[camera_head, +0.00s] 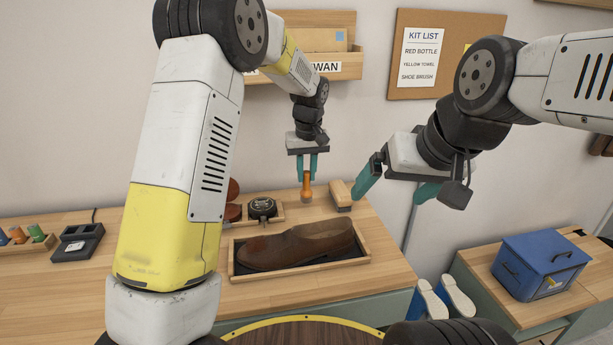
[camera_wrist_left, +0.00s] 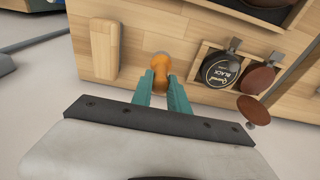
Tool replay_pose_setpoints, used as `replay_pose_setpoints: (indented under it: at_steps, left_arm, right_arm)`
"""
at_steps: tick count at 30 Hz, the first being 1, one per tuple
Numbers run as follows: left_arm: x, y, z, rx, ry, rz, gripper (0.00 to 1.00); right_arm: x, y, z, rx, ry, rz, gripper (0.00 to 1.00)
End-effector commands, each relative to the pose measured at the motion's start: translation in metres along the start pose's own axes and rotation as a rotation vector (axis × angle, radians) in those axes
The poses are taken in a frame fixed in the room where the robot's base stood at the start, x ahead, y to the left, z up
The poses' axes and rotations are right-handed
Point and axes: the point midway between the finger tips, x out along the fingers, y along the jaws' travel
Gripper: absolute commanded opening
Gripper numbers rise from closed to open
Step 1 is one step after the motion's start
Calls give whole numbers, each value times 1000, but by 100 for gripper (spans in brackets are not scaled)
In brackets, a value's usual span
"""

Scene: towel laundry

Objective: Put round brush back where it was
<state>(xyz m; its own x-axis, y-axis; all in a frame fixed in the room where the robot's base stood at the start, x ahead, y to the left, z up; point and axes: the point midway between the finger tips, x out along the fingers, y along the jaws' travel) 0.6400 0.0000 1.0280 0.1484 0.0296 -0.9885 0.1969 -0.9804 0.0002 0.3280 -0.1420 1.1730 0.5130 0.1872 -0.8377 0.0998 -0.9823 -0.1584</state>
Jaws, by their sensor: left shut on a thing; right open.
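The round brush (camera_head: 306,188) has an orange handle and hangs upright below my left gripper (camera_head: 306,172), whose teal fingers are shut on it. In the left wrist view the round brush (camera_wrist_left: 160,72) shows between the fingers (camera_wrist_left: 160,95), over the wooden tabletop. Its lower end is at or just above the table; I cannot tell if it touches. A block-shaped wooden brush (camera_head: 340,195) lies just to its right. My right gripper (camera_head: 400,185) is open and empty, further right and above the table's right end.
A small tray with a black polish tin (camera_head: 262,207) and brown round pieces is left of the round brush. A brown shoe (camera_head: 297,245) lies in a wooden tray (camera_head: 305,268) in front. A blue box (camera_head: 540,265) and white shoes (camera_head: 430,300) are at right.

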Motion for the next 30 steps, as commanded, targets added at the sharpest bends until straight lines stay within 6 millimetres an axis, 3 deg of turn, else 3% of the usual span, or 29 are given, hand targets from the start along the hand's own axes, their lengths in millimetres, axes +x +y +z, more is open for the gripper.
replay_pose_setpoints:
  at_steps: [3,6,17,18,21,30]
  left_arm:
    - [19,0,3,1,-2,-2,0]
    - [26,0,4,1,0,-1,0]
    - [29,0,4,1,0,0,0]
    - [29,0,4,1,0,0,24]
    - [29,0,4,0,0,0,42]
    - [28,0,4,0,0,0,42]
  right_arm:
    - [0,0,0,0,0,0,94]
    - [0,0,0,0,0,0,94]
    - [0,0,0,0,0,0,94]
    - [0,0,0,0,0,0,94]
    - [0,0,0,0,0,0,94]
    - [0,0,0,0,0,0,94]
